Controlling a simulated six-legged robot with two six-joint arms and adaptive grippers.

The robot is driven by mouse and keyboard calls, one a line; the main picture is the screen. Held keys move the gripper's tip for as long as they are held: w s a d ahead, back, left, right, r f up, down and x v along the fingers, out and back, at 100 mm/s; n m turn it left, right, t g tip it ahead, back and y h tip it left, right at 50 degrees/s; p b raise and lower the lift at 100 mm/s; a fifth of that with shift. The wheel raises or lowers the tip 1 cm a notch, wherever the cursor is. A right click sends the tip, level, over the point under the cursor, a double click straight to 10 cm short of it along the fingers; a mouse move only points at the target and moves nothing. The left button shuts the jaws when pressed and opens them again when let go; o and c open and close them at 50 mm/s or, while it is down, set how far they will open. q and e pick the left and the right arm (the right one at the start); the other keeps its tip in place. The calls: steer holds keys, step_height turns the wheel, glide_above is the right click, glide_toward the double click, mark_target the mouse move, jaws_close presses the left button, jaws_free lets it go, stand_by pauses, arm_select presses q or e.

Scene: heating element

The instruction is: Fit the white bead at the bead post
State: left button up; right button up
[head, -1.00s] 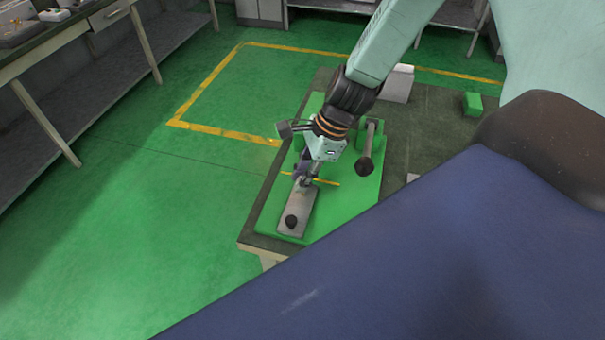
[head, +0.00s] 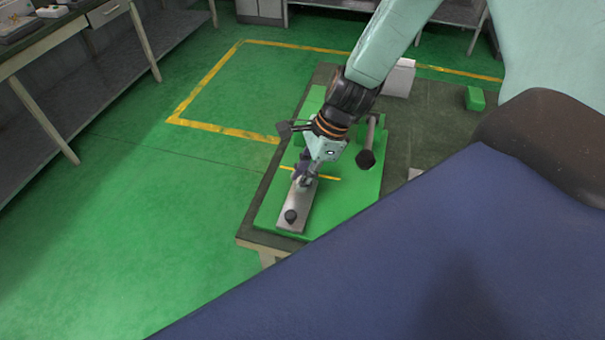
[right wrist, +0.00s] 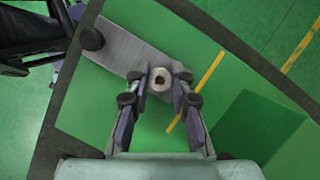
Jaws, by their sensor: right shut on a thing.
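My right gripper (head: 303,184) points down over a grey metal plate (head: 293,207) on the green board. In the right wrist view its fingertips (right wrist: 160,82) are closed on the sides of the white bead (right wrist: 160,72), a pale ring with a dark brownish hole. The bead is over the grey plate (right wrist: 128,45), near its end. I cannot make out a separate bead post; it may be hidden under or inside the bead. I cannot tell whether the bead touches the plate.
A black knob (head: 290,216) stands on the plate's near end. A grey bar with a black end (head: 366,158) is right of my gripper on the green board (head: 340,203). A white block (head: 401,78) and a small green block (head: 475,98) are farther back on the dark table (head: 425,135).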

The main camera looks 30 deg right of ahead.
steer(key=shift+f+b, duration=0.55)
steer(key=shift+f, duration=0.1)
steer(key=o, duration=0.9)
steer(key=shift+r, duration=0.25)
steer(key=shift+d+r, duration=0.15)
steer(key=shift+r, duration=0.3)
steer(key=v, duration=1)
steer(key=shift+s+r, duration=0.25)
steer(key=shift+r, duration=0.05)
steer(key=shift+d, duration=0.15)
